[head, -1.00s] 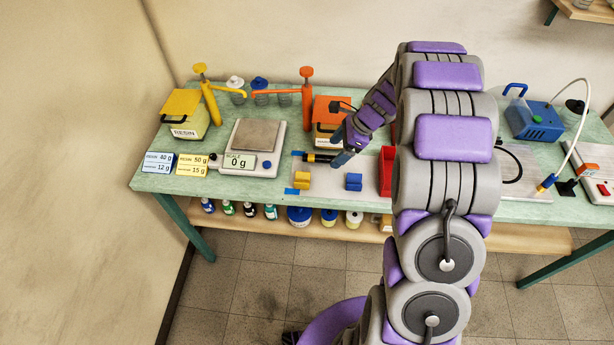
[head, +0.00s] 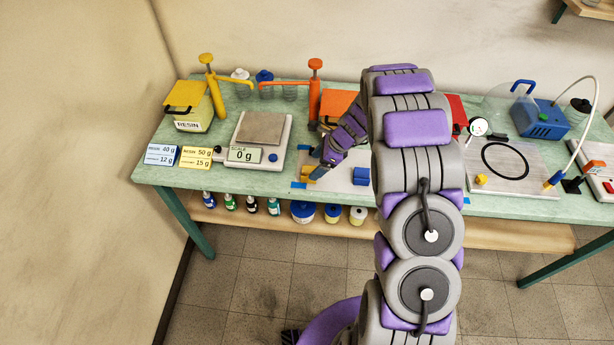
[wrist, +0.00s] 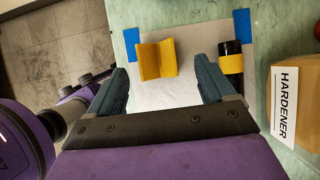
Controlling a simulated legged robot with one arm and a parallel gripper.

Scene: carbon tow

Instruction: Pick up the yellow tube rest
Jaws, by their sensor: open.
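The yellow tube rest (wrist: 156,59) stands on a white sheet with blue tape corners and shows a V-shaped top in the wrist view. My gripper (wrist: 161,68) is open and empty, with one finger on either side of the rest's line and the rest just beyond the fingertips. In the head view my gripper (head: 317,171) is low over the sheet, and the yellow rest (head: 306,175) shows partly behind it. A blue rest (head: 361,176) stands to the right. A black tube with a yellow band (wrist: 231,62) lies near the right finger in the wrist view.
A scale (head: 255,158) reading 0 g stands left of the sheet. A hardener box (wrist: 297,103) is on the right in the wrist view. Pump bottles stand behind. The green table's (head: 230,180) front edge is close to the rest.

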